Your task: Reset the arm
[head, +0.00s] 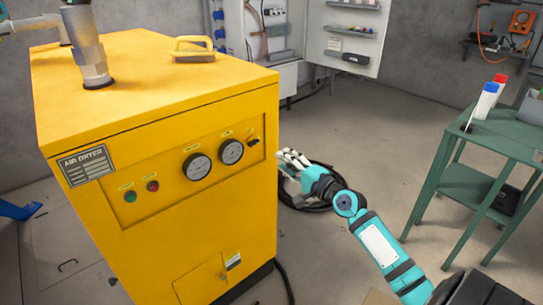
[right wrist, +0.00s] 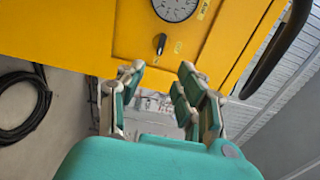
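My right arm reaches in from the lower right in the head view. Its teal and grey gripper (head: 291,160) is beside the right front edge of the yellow air dryer (head: 130,225). In the right wrist view the gripper's fingers (right wrist: 160,82) are spread apart with nothing between them. A black knob (right wrist: 161,43) on the dryer's panel shows beyond the fingertips, apart from them; it also shows in the head view (head: 254,143). My left gripper is in neither view.
The dryer's panel has two gauges (head: 231,151), a green button (head: 130,197) and a red button (head: 153,186). A coiled black hose (head: 316,200) lies on the floor behind my right gripper. A green table (head: 500,138) stands at right.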

